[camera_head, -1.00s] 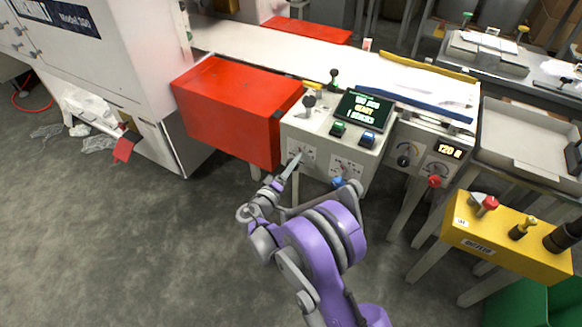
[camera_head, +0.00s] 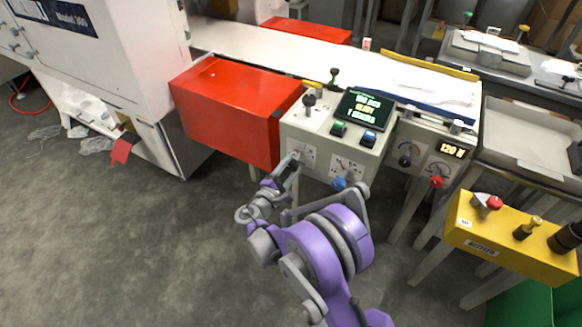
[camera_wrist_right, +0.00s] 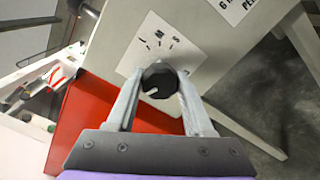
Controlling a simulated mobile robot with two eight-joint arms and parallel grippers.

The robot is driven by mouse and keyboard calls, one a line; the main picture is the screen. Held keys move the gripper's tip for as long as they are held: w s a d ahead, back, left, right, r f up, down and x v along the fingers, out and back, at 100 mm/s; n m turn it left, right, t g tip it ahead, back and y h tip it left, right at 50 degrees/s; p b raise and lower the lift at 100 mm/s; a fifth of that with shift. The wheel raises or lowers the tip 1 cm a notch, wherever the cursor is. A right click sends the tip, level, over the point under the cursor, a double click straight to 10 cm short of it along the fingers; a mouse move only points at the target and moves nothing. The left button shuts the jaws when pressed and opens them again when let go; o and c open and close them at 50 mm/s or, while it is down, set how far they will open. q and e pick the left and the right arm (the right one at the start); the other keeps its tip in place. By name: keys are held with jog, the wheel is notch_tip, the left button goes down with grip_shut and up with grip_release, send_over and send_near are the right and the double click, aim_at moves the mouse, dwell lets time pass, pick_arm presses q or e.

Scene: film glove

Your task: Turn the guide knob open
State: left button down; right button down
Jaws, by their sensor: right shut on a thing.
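The grey control box (camera_head: 296,126) has two white dial plates on its front face. My right gripper (camera_head: 292,160) is at the left plate. In the right wrist view, the two fingers of my right gripper (camera_wrist_right: 161,80) are shut on a black round knob (camera_wrist_right: 160,84), one on each side. A blue knob (camera_head: 339,184) is on the right plate. My left gripper is not in view.
A red box (camera_head: 225,105) stands directly left of the control box. A dark screen (camera_head: 364,107) and green and blue buttons are on top. A yellow box (camera_head: 510,240) with levers is at the right. Open floor (camera_head: 110,250) lies to the left.

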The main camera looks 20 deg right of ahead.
jog(key=n, duration=0.6)
jog(key=shift+n, duration=0.4)
dwell(0.3)
jog(key=shift+c, duration=1.4)
grip_release()
jog(key=p+v, duration=0.1)
jog(key=v, duration=1)
jog(key=shift+d, duration=0.1)
